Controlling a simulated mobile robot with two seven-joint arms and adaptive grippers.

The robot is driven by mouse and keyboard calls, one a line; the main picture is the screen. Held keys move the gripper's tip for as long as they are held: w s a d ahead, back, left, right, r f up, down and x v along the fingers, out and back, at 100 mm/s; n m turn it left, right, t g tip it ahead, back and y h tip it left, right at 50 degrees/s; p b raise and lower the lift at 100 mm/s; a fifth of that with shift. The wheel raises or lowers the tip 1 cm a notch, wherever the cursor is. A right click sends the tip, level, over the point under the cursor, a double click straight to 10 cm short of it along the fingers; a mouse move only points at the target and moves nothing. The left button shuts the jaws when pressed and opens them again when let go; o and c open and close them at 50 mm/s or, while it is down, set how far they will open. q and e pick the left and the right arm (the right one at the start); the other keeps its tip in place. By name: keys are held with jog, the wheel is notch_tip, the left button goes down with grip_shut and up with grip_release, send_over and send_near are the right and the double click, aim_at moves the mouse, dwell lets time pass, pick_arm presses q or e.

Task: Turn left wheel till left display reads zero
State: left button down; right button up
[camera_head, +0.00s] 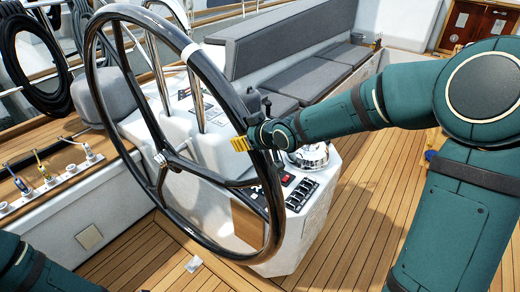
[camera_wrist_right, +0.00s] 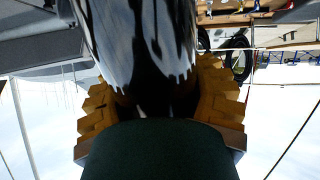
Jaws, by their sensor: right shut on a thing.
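The large black steering wheel (camera_head: 277,205) stands upright at the white pedestal, left of centre in the head view. Its rim carries a white band (camera_head: 190,52) near the top. My right gripper (camera_head: 243,144) is shut on the right side of the rim, with its yellow fingers at the rim. In the right wrist view the glossy dark rim (camera_wrist_right: 140,40) runs between the two yellow fingers of the gripper (camera_wrist_right: 158,105). My left gripper is out of view. I cannot make out a display reading in either view.
The white pedestal (camera_head: 315,215) behind the wheel bears black switches (camera_head: 300,194) and a round chrome compass (camera_head: 309,156). Grey cushioned benches (camera_head: 290,85) lie beyond. A ledge with coloured levers (camera_head: 42,168) is at left. The wooden deck (camera_head: 365,215) is open at right.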

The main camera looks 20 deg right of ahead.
aim_at(234, 116)
jog(key=shift+g+h, duration=0.4)
jog(key=shift+g, duration=0.2)
jog(key=shift+w+a+r, duration=0.35)
jog(key=shift+w+r, duration=0.25)
jog(key=shift+r, duration=0.3)
jog(key=shift+w+a+r, duration=0.3)
jog(key=shift+w+r, duration=0.25)
jog(key=shift+r, duration=0.35)
jog(key=shift+w+a+r, duration=0.35)
jog(key=shift+w+r, duration=0.25)
jog(key=shift+r, duration=0.3)
jog(key=o, duration=1.4)
jog(key=shift+o, duration=0.2)
jog(key=v, duration=1.2)
